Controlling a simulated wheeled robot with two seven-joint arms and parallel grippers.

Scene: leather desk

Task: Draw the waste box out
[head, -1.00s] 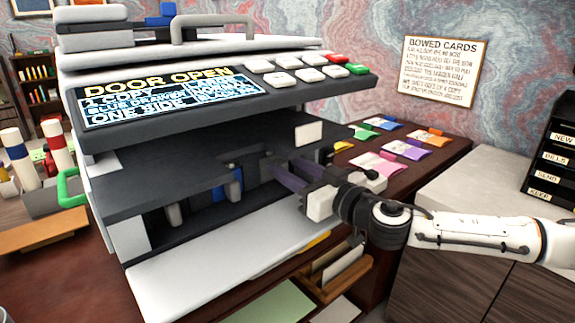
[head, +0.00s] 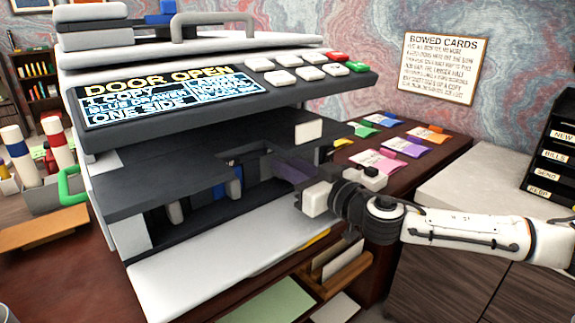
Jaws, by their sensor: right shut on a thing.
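The copier (head: 185,245) stands with its front bay open and its white door panel folded down. A dark grey block (head: 262,166), which looks like the waste box, sits in the right part of the bay. My right gripper (head: 283,166) reaches into the bay from the right and is shut on it. The fingertips and the exact grip are hard to make out in the shade. A blue part (head: 236,183) and a grey upright handle (head: 176,213) show further left in the bay. My left gripper is not in view.
Several coloured card packs (head: 380,160) lie on the desk right of the copier. A wooden holder with cards (head: 345,265) stands below the door panel. The copier's display (head: 170,95) reads "DOOR OPEN". A black letter rack (head: 555,155) stands at far right.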

